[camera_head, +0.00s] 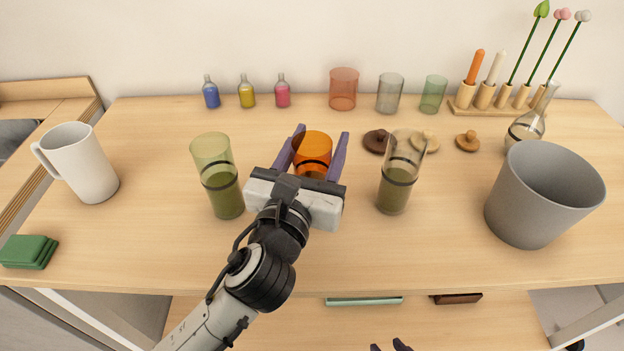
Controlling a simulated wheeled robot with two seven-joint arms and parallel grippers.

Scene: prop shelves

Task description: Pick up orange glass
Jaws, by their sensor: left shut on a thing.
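The orange glass (313,145) stands upright near the middle of the table, with a dark band around it. My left gripper (322,131) reaches in from the front, with one purple finger on each side of the glass, and is shut on it. The gripper's body hides the lower part of the glass, so I cannot tell whether its base touches the table. My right gripper (389,347) shows only its two dark fingertips at the bottom edge, below the table's front edge. They are apart with nothing visible between them.
A green glass (213,158) stands close left of my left gripper, a clear glass with green content (403,160) to its right. A grey bucket (540,195) stands at right, a white mug (82,165) at left. Bottles and coloured glasses line the back.

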